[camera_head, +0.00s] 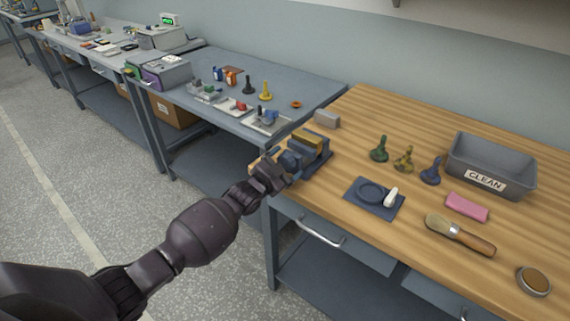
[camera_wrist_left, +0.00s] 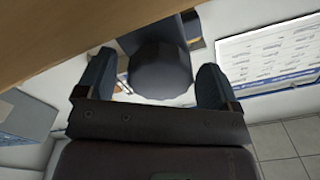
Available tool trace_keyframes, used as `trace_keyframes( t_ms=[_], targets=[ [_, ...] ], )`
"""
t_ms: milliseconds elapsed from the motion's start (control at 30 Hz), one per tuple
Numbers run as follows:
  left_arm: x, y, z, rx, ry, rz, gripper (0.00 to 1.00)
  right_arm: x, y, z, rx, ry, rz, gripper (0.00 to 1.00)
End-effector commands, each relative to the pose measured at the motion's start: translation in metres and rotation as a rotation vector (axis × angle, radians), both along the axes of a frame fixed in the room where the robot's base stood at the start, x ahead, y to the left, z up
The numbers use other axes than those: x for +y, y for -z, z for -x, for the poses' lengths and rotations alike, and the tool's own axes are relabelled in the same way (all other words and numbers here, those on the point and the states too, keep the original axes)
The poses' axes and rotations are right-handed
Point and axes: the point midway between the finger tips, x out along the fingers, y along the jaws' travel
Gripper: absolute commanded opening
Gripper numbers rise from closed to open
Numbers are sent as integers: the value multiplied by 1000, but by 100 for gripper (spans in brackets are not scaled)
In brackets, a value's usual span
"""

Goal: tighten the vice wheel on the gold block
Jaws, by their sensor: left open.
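The gold block (camera_head: 309,138) sits in the jaws of a small blue vice (camera_head: 316,160) at the left end of the wooden bench. The dark vice wheel (camera_wrist_left: 160,72) fills the middle of the left wrist view, between two fingers. My left gripper (camera_head: 286,165) is at the wheel side of the vice, with its fingers open on either side of the wheel. In the left wrist view my left gripper (camera_wrist_left: 160,85) shows a finger left and right of the wheel, with a gap visible on the left. My right gripper is not in view.
On the wooden bench (camera_head: 400,120) are a grey block (camera_head: 327,119), several small figures, a blue mat (camera_head: 364,202), a pink block (camera_head: 467,207), a brush (camera_head: 459,235), a round tin (camera_head: 533,280) and a CLEAN tray (camera_head: 457,173). A grey bench (camera_head: 225,118) stands behind.

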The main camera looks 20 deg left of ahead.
Motion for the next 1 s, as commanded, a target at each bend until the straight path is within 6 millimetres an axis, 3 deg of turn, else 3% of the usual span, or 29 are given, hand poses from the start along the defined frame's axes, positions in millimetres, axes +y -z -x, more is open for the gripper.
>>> trace_keyframes(
  t_ms=[267,700,1000],
  targets=[
    [4,0,10,0,0,0,86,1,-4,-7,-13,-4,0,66],
    [28,0,78,1,-1,0,86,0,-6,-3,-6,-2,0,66],
    [37,0,100,0,0,0,86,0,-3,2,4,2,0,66]
  ],
)
